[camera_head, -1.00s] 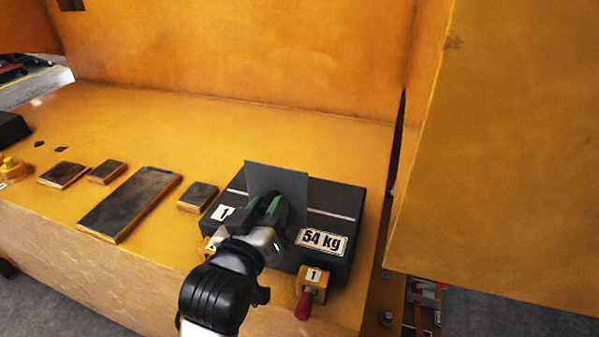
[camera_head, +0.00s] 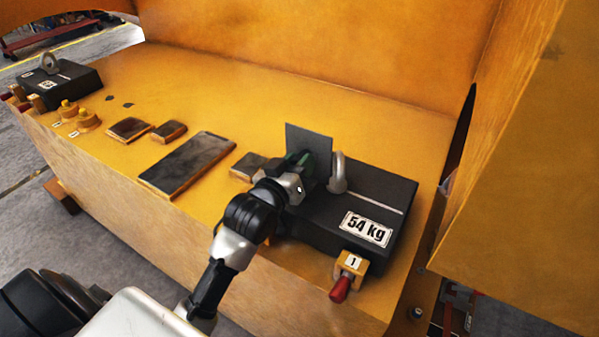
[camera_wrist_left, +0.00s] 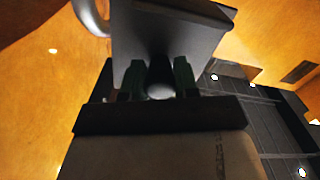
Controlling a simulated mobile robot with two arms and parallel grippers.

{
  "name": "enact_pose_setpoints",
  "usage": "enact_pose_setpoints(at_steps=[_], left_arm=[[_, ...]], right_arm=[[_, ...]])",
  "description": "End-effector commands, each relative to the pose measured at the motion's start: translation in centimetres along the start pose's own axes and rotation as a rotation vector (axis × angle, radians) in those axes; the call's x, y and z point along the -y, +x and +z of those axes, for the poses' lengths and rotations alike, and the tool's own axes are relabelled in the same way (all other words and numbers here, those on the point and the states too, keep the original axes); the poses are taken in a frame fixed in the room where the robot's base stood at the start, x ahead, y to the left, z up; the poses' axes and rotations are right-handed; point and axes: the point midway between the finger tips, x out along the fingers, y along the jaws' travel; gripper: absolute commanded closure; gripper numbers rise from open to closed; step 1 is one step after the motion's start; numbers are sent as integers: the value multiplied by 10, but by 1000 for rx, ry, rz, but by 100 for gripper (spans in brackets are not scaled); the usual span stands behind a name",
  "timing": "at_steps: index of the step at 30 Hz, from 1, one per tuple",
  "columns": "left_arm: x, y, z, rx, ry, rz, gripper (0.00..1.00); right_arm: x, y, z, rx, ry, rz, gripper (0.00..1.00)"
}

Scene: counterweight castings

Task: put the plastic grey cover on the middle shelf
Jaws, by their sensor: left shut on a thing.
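The grey cover, a flat dark grey plate (camera_head: 309,142), stands upright in my left gripper (camera_head: 305,165) above the left part of the 54 kg casting. In the left wrist view the plate (camera_wrist_left: 165,30) fills the top middle, between the green-padded fingers of the left gripper (camera_wrist_left: 160,82). The left gripper is shut on it. Its lower edge is partly hidden by the gripper. No middle shelf can be made out in these views. My right gripper is not in view.
A black 54 kg casting (camera_head: 385,193) with a metal lifting ring (camera_head: 338,174) lies beside the gripper. A red-handled clamp (camera_head: 346,275) sits at its front. Flat dark plates (camera_head: 187,163) and another black casting (camera_head: 68,82) lie left. An orange wall (camera_head: 520,190) rises at right.

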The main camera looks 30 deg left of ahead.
Motion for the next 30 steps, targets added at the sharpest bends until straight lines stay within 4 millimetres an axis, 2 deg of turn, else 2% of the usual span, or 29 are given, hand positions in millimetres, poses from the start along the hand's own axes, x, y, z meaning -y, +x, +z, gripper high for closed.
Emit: enact_pose_setpoints(at_steps=[3, 6, 17, 18, 23, 30], left_arm=[[5, -1, 18, 4, 0, -1, 100], [8, -1, 26, 2, 0, 0, 100], [9, -1, 30, 0, 0, 1, 100], [9, -1, 31, 2, 0, 0, 69], [9, -1, 30, 2, 1, 0, 44], [9, -1, 30, 2, 1, 0, 44]], right_arm=[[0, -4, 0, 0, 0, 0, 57], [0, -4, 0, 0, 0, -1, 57], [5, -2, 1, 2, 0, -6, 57], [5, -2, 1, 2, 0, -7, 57], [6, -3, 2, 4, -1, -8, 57], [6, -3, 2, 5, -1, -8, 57]])
